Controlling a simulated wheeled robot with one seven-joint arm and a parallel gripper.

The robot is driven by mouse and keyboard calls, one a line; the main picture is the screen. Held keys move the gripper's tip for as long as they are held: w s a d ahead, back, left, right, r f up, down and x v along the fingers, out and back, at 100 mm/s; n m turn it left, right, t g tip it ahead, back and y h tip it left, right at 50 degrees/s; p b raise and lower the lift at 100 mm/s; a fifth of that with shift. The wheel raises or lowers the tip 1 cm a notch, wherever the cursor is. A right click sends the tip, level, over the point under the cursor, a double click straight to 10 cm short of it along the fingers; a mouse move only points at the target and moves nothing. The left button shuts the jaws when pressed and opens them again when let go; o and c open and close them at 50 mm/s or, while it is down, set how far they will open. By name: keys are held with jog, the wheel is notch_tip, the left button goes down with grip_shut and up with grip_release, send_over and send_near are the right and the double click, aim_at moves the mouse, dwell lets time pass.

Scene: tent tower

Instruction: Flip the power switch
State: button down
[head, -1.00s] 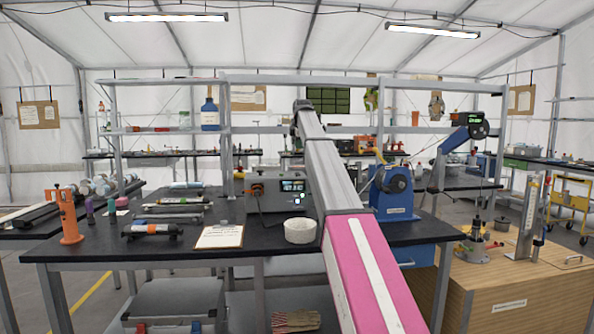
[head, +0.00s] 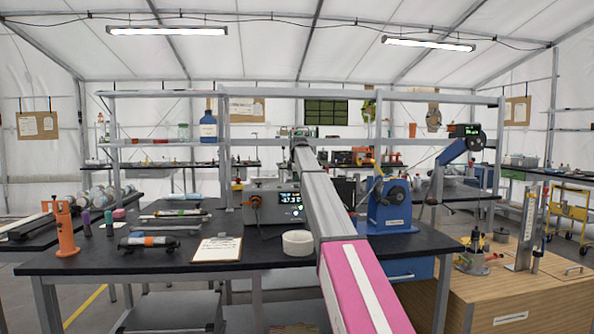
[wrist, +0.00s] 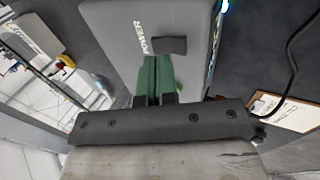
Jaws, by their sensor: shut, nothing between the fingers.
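In the wrist view, a dark power switch (wrist: 172,45) sits on a grey panel (wrist: 120,25) beside the printed word POWER. My gripper (wrist: 158,58) has its green fingers shut together with nothing between them. Their tips are right at the switch's lower edge in the picture; I cannot tell whether they touch it. In the head view, a grey instrument box (head: 268,212) with a lit display and an orange knob stands on the black bench. It appears to be the same unit, but its switch is hidden there. My arm reaches past its right side, and the fingers are not clearly visible.
A blue machine (head: 395,212) stands to the right of my arm. A black cable (wrist: 291,55) and the clipboard show at the wrist view's right. Shelf posts rise behind.

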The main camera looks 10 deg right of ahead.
aim_at(296, 186)
jog(key=shift+x, duration=1.3)
jog(key=shift+w+f+g, duration=0.3)
jog(key=shift+w+g, duration=0.15)
jog(key=shift+g, duration=0.15)
jog(key=shift+s+f, duration=0.15)
jog(key=shift+s, duration=0.1)
